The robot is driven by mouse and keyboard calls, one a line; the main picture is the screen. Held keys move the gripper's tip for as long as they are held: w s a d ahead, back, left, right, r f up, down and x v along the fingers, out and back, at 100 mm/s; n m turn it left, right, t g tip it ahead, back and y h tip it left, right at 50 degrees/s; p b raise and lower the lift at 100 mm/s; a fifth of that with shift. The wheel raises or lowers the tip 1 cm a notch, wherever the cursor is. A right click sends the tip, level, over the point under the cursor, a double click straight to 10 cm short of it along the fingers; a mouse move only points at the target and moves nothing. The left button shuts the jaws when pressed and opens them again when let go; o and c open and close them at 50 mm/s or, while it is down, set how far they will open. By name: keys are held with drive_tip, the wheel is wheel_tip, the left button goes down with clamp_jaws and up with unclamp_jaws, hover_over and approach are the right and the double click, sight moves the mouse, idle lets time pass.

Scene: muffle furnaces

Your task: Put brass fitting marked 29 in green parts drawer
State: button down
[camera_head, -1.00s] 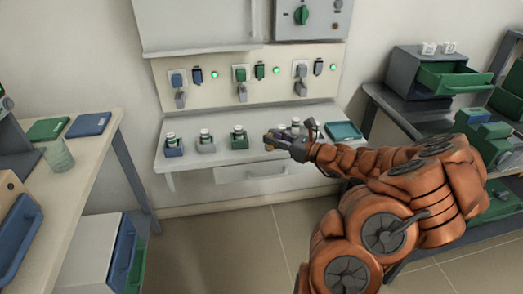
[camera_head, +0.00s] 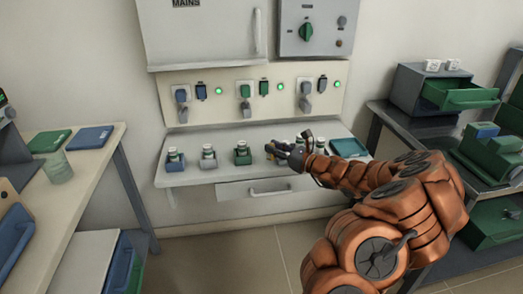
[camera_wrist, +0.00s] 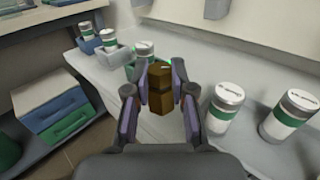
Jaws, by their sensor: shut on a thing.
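My gripper (camera_head: 273,151) is over the white wall shelf. In the wrist view my gripper (camera_wrist: 160,92) is shut on a brass fitting (camera_wrist: 160,88), a small brown-gold block between the two fingers. The fitting shows only as a small patch in the head view; no 29 can be read on it. An open green drawer (camera_head: 460,96) juts from a grey cabinet on the right bench. Another open green drawer (camera_head: 495,222) is lower right. I cannot tell which is the parts drawer.
White-capped jars in blue, grey and green holders stand on the shelf (camera_head: 225,172), left of my gripper. More jars (camera_wrist: 224,105) stand close to its right in the wrist view. A teal tray (camera_head: 349,147) lies at the shelf's right end. A left bench (camera_head: 95,150) holds flat trays.

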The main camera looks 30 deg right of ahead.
drive_tip(key=x, duration=0.2)
drive_tip(key=d+x, duration=0.1)
drive_tip(key=x, duration=0.3)
drive_tip(key=shift+w+d+f, duration=0.1)
drive_tip(key=shift+w+f, duration=0.2)
drive_tip(key=shift+w, duration=0.2)
drive_tip(key=shift+w+f, duration=0.2)
drive_tip(key=shift+w, duration=0.05)
drive_tip(key=shift+f+b, duration=0.45)
drive_tip(key=shift+f, duration=1.1)
drive_tip(key=shift+f, duration=0.1)
drive_tip(key=c, duration=1.3)
unclamp_jaws()
drive_tip(key=shift+o, duration=0.2)
drive_tip(key=shift+s, duration=0.1)
drive_tip(key=v, duration=1.2)
drive_tip(key=shift+p, duration=0.45)
